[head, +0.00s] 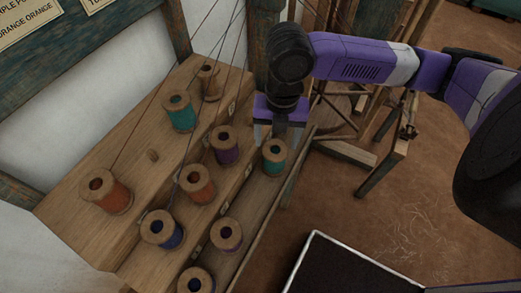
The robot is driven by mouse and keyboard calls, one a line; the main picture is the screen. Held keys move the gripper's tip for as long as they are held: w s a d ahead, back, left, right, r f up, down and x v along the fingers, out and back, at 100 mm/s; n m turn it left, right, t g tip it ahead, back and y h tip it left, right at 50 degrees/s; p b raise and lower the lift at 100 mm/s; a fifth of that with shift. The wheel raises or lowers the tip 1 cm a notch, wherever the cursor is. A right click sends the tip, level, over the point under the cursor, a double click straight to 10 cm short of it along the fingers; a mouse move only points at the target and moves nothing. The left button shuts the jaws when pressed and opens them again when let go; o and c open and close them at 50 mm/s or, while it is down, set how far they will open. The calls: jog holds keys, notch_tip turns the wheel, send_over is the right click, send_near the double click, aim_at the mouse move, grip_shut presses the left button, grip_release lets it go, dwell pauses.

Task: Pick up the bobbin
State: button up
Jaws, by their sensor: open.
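Several wooden bobbins of coloured thread stand on a stepped wooden rack. I cannot tell from the picture which one the task means. A teal bobbin (275,156) stands on the lowest step at the right, just below my gripper (279,140) in the picture. My gripper is open, with its purple body above and pale fingers pointing down close to this bobbin. Whether the fingers touch it is unclear. A purple bobbin (224,147) stands on the step to its left. Another teal bobbin (180,113) and an orange bobbin (107,192) stand on the top step.
The stepped rack (85,222) also holds an orange bobbin (197,184), a blue bobbin (162,230) and others in front. Taut threads rise over it. Wooden loom parts (385,150) stand behind at the right. A dark tray (345,270) is at the bottom. Brown floor (350,215) is open between.

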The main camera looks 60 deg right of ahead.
aim_at(275, 153)
jog(key=shift+w+d+f+p, duration=0.15)
jog(key=shift+f+p, duration=0.1)
jog(key=shift+f, duration=1.75)
jog(key=shift+d+f+p, duration=0.1)
jog(key=shift+f+p, duration=0.15)
jog(key=shift+f, duration=1.75)
jog(key=c, duration=1.1)
jog(key=shift+r, duration=0.15)
